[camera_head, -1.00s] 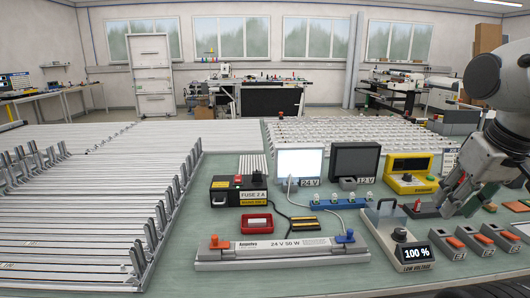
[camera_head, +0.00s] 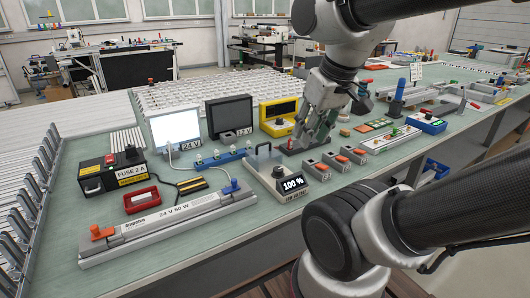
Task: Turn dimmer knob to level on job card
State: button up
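The dimmer (camera_head: 279,181) is a pale box with a dark handle frame, a "LOW VOLTAGE" label and a display (camera_head: 292,184) reading 100 %. Its dark round knob (camera_head: 278,172) sits beside the display. My gripper (camera_head: 310,143) points down behind and to the right of the dimmer, above a dark tray (camera_head: 290,151), apart from the knob. Its fingers look spread, with nothing seen between them. A lit white panel (camera_head: 174,127) marked 24 V stands at the back left of the dimmer. I cannot pick out a readable job card.
A long "24 V 50 W" fixture (camera_head: 168,223) lies in front. A fuse box (camera_head: 111,171), red tray (camera_head: 141,199), dark 12 V panel (camera_head: 229,114) and yellow meter (camera_head: 279,115) stand around. Several grey bins (camera_head: 314,168) sit right of the dimmer. My arm crosses the right side.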

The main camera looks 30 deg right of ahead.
aim_at(277, 173)
jog(key=l+z, duration=0.1)
jog(key=l, duration=0.4)
jog(key=i+l, duration=0.1)
jog(key=l, duration=0.35)
jog(key=i+l+z, duration=0.15)
jog(key=l, duration=0.3)
jog(key=l+z, duration=0.1)
jog(key=l, duration=0.4)
jog(key=i+l+z, duration=0.1)
jog(key=l, duration=0.35)
jog(key=j+u, duration=0.2)
jog(key=u, duration=0.15)
jog(key=j+u, duration=0.2)
jog(key=u, duration=0.15)
jog(key=j+u, duration=0.3)
jog(key=l, duration=0.1)
